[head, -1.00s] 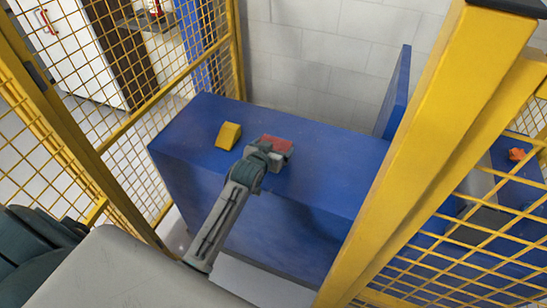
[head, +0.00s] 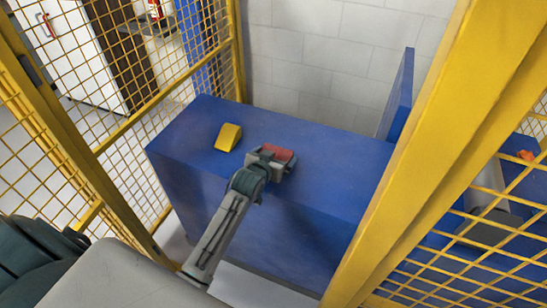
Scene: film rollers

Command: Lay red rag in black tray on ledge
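My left gripper (head: 272,163) is over the top of the blue ledge (head: 330,165), with its arm reaching up from the bottom of the head view. A red patch (head: 278,152), which may be the red rag, shows right at the gripper's end. I cannot tell whether the fingers hold it or it lies just beyond them. The fingers are too small and too covered to tell if they are open or shut. I cannot make out a black tray. My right gripper is not in view.
A yellow wedge-shaped block (head: 228,137) lies on the ledge left of the gripper. A blue upright panel (head: 397,95) stands at the right end. A thick yellow post (head: 425,150) and mesh fencing stand close on the right. An orange-red object (head: 526,155) shows behind the mesh.

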